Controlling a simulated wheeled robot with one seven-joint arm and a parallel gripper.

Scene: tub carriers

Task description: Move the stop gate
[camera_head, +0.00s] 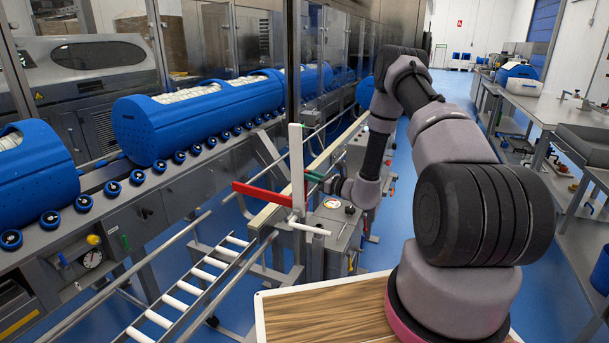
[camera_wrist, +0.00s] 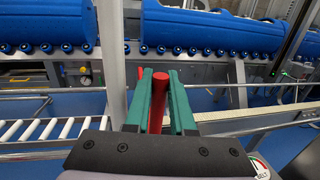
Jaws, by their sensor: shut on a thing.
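The stop gate shows in the head view as a red bar (camera_head: 262,194) crossing beside a white upright post (camera_head: 296,165), at the end of the roller track. My gripper (camera_head: 312,178) is at the right of the post, with its green fingers pointing left. In the wrist view the red bar (camera_wrist: 158,100) lies between the two green fingers of my gripper (camera_wrist: 160,80), which are shut on it. The post hides part of the bar and the fingertips in the head view.
A roller track (camera_head: 185,290) with side rails runs at the lower left. Blue tubs (camera_head: 200,118) stand on the wheeled conveyor (camera_head: 165,185) behind it. A grey box with a dial (camera_head: 333,225) stands below my gripper.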

